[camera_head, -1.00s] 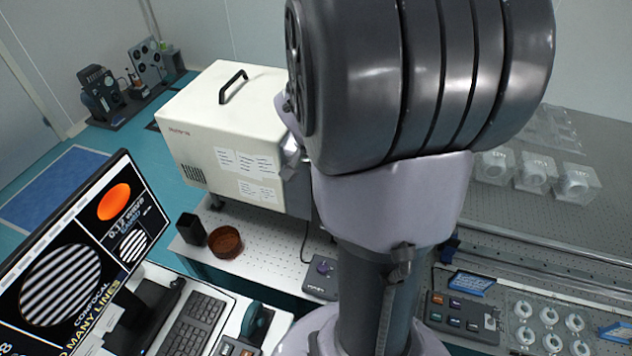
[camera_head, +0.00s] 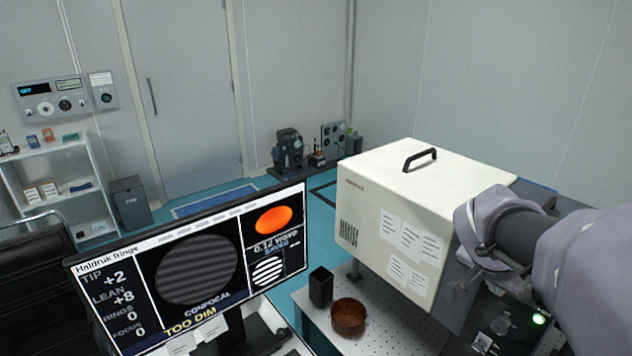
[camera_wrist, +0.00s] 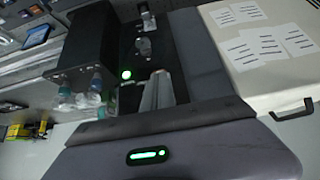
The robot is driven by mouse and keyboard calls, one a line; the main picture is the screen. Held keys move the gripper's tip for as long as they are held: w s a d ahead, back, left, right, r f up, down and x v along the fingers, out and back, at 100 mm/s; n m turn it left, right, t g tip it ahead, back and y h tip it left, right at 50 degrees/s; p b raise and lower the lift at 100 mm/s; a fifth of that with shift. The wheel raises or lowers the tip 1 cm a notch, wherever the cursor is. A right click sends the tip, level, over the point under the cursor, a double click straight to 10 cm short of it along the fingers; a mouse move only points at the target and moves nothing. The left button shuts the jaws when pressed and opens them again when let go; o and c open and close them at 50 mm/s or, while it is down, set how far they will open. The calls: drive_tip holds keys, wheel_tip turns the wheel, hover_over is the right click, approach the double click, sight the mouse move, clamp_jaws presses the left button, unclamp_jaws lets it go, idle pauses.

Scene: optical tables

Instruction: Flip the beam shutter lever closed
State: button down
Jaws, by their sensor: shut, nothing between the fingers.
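My gripper (camera_wrist: 157,92) shows in the wrist view as pale fingers held together over a dark panel (camera_wrist: 130,38), with nothing between them. In the head view my arm reaches in from the right, beside the cream box (camera_head: 385,180). A small grey lever-like part (camera_wrist: 143,47) stands on the panel near a lit green lamp (camera_wrist: 127,74); it probably also shows in the head view (camera_head: 500,322). The fingertips look apart from it. I cannot tell for sure that it is the shutter lever, or its position.
A monitor (camera_head: 195,270) shows a dim fringe disc and reads "TOO DIM". A brown bowl (camera_head: 348,316) and a black cup (camera_head: 320,287) stand on the perforated table left of the box. A black box (camera_wrist: 88,42) and clear bottles (camera_wrist: 95,95) lie left of the fingers in the wrist view.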

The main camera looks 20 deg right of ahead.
drive_tip(key=shift+a+f+h+b, duration=0.1)
drive_tip(key=shift+f+h+b, duration=0.3)
drive_tip(key=shift+b, duration=0.95)
drive_tip(key=b, duration=0.3)
drive_tip(key=shift+s+a+f+b, duration=0.1)
drive_tip(key=shift+a+f+b, duration=0.05)
drive_tip(key=shift+b, duration=0.25)
drive_tip(key=shift+w+d+r, duration=0.25)
drive_tip(key=shift+w+d, duration=0.05)
drive_tip(key=shift+d, duration=0.4)
